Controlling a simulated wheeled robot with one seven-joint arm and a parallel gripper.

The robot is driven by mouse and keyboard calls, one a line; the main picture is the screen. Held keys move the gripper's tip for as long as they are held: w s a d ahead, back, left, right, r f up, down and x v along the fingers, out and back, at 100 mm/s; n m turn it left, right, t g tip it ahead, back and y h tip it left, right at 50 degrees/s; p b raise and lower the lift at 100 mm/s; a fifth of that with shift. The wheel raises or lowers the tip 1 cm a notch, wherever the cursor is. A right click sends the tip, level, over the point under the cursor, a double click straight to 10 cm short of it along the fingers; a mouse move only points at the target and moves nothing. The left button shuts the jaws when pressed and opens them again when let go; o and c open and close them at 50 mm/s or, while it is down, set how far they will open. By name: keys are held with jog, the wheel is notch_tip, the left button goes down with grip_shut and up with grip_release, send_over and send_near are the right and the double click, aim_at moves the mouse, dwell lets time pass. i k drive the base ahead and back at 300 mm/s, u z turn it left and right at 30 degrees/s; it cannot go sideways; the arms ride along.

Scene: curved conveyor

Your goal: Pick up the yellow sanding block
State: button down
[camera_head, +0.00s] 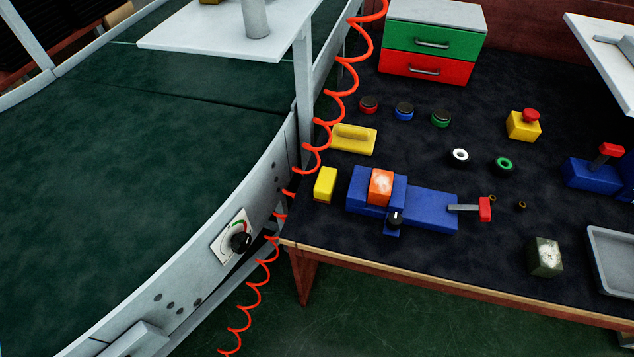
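Two yellow things lie on the dark workbench top (420,262) near its left edge. One is a flat yellow block with a raised rounded grip (352,136), which looks like the sanding block. The other is a smaller plain yellow block (325,184), nearer to the front. The orange coiled hose (325,135) passes close to the left of the block with the grip. Neither block is held. My gripper is not in view.
A blue tool with an orange top (430,208) lies right of the small block. Several coloured round pieces, a yellow box with a red button (523,125), a green-and-red drawer unit (430,50) and a grey tray (610,250) share the bench. A curved conveyor (120,170) runs along the left.

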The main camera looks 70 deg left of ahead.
aim_at(324, 188)
jog(key=u, duration=2.4)
jog(key=k, duration=0.15)
jog(key=z, duration=0.25)
